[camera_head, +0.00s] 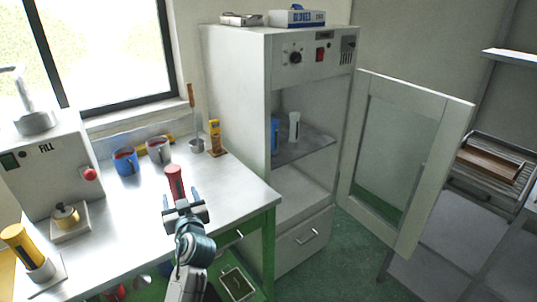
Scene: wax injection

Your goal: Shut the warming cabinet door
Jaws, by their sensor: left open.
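The warming cabinet (237,88) stands at the centre back, tall and pale grey, with a dial and a red switch on its top panel. Its door (357,151) has a glass pane and stands wide open, swung out to the right on its right side. Inside, a blue cup and a white cup (294,126) stand on a shelf (318,142). My left gripper (181,198) is open over the front of the metal table, left of the cabinet and well away from the door. A red cylinder (175,180) stands just beyond its fingers; I see no grasp. My right gripper is not in view.
The metal table (233,189) holds two mugs, a yellow meter (214,134), a ladle and a machine marked FILL (50,170). A rack with a slatted tray (490,165) stands right of the door. Green floor (345,250) shows below the door.

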